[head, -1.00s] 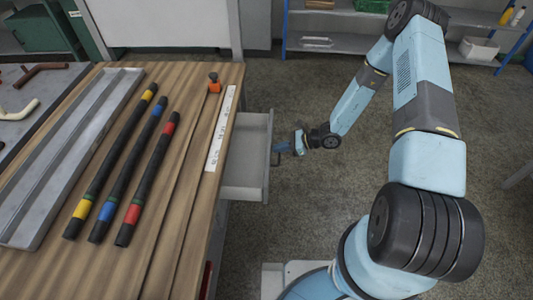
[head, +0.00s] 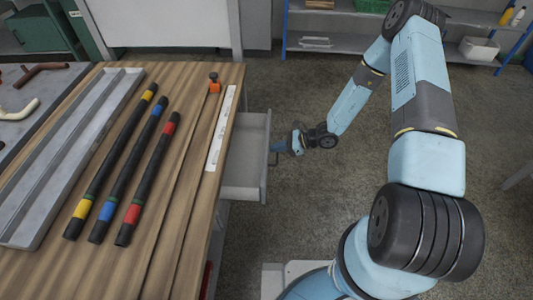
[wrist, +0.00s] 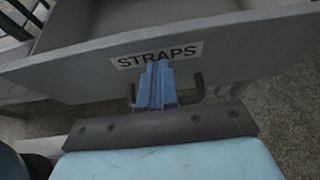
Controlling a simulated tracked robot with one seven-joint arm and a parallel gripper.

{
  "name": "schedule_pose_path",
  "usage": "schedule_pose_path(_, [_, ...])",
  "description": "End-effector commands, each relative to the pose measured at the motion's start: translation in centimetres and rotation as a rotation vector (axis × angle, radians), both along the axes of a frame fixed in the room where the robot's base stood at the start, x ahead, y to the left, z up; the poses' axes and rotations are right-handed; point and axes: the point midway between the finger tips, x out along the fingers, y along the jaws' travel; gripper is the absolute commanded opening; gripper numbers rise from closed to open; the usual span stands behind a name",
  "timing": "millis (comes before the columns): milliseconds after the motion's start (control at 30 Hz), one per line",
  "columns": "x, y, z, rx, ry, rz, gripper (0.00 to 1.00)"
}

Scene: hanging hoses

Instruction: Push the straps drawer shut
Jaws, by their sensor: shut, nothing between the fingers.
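The straps drawer (head: 245,165) is a grey drawer that stands open from the right side of the workbench in the head view. Its front (wrist: 225,58), with a STRAPS label and a dark bar handle, fills the upper wrist view. The inside that shows looks empty. My gripper (head: 274,147) is at the drawer front from the outside. In the wrist view my gripper (wrist: 157,68) has its blue fingers together, between the two ends of the handle and over the label's lower edge. Whether the tips press on the front is hard to tell.
The wooden workbench (head: 140,215) holds three dark hoses (head: 123,168) with coloured bands, a grey channel tray (head: 62,160), a white strip (head: 220,130) and an orange-topped item (head: 214,83). Blue-framed shelving (head: 345,42) stands at the back. Floor right of the drawer is clear.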

Motion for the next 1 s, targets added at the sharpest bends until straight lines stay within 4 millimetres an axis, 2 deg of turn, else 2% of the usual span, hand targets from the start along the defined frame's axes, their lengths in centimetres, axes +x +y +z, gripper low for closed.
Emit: schedule_pose_path(1000, [0.2, 8.2, 0.0, 0.000, 0.000, 0.001, 0.00])
